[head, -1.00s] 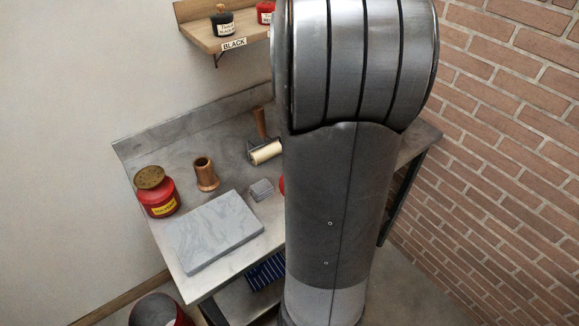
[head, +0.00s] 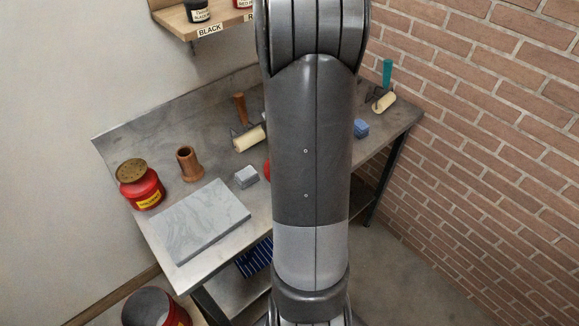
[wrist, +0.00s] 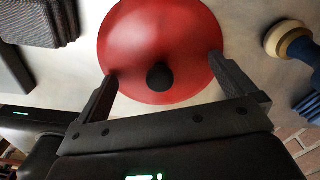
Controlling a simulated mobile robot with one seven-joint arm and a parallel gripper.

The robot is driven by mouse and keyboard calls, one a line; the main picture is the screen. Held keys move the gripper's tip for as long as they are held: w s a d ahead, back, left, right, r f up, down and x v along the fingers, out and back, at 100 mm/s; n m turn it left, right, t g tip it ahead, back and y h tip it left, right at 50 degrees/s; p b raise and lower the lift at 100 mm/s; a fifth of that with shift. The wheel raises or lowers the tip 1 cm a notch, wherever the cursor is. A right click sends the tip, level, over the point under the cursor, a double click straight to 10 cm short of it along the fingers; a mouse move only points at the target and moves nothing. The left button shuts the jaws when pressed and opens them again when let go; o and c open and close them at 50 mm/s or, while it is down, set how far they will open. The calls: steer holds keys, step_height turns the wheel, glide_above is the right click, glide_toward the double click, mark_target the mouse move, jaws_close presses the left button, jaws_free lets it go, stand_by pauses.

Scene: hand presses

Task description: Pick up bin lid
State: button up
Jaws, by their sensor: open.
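The bin lid, a round red disc (wrist: 160,35) with a black knob (wrist: 160,77), lies on the table in the wrist view. In the head view only a red sliver (head: 267,170) shows at my arm's left edge; the rest is hidden. My gripper (wrist: 163,68) is open, with one finger on each side of the knob in the picture. The fingertips overlap the lid's outline. I cannot tell how high they are above it, and no contact with the knob shows. The head view hides my gripper behind my arm.
A red bin (head: 155,308) stands at lower left. A brick wall (head: 500,150) bounds the right.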

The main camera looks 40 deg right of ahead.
steer(key=shift+f, duration=0.1)
steer(key=shift+f, duration=0.1)
steer(key=c, duration=1.2)
